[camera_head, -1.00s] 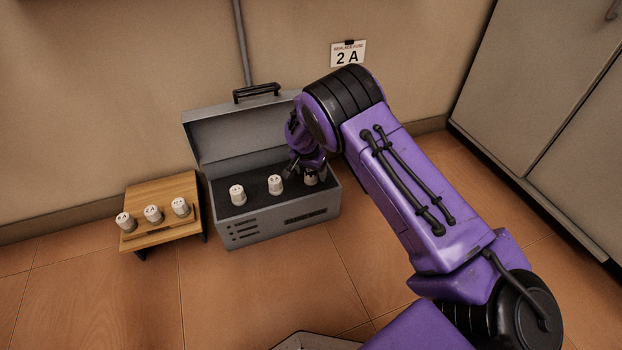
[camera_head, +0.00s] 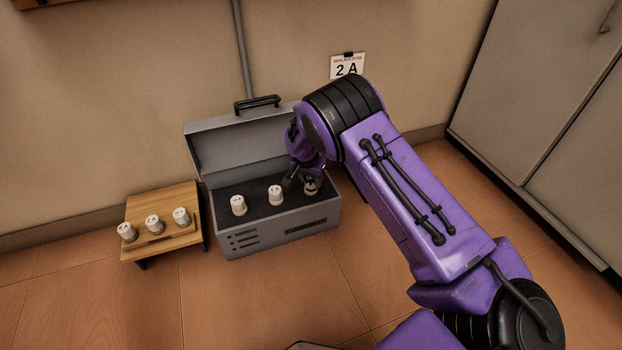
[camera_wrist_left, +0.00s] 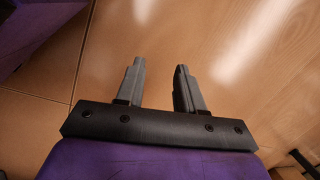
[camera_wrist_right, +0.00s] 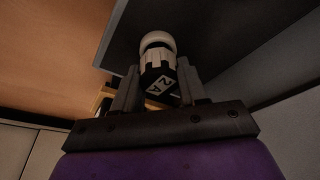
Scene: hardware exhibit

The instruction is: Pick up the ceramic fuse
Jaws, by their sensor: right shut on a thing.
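A white ceramic fuse (camera_head: 311,188) is at the right end of the grey metal box, under my right gripper (camera_head: 308,176), which partly hides it. In the right wrist view this fuse (camera_wrist_right: 158,62) sits between the two fingers of my right gripper (camera_wrist_right: 154,85), which is shut on it. A dark face with a light "2 A" label shows on the fuse. I cannot tell whether it is clear of the box. Two more white fuses, one left (camera_head: 238,205) and one middle (camera_head: 275,195), stand in the box. My left gripper (camera_wrist_left: 160,85) is open and empty, over the tiled floor.
The grey box (camera_head: 270,238) has its lid raised behind the fuses. A low wooden stand (camera_head: 160,202) left of it holds three white fuses. Grey cabinets (camera_head: 540,90) stand at the right; the front floor is mostly clear.

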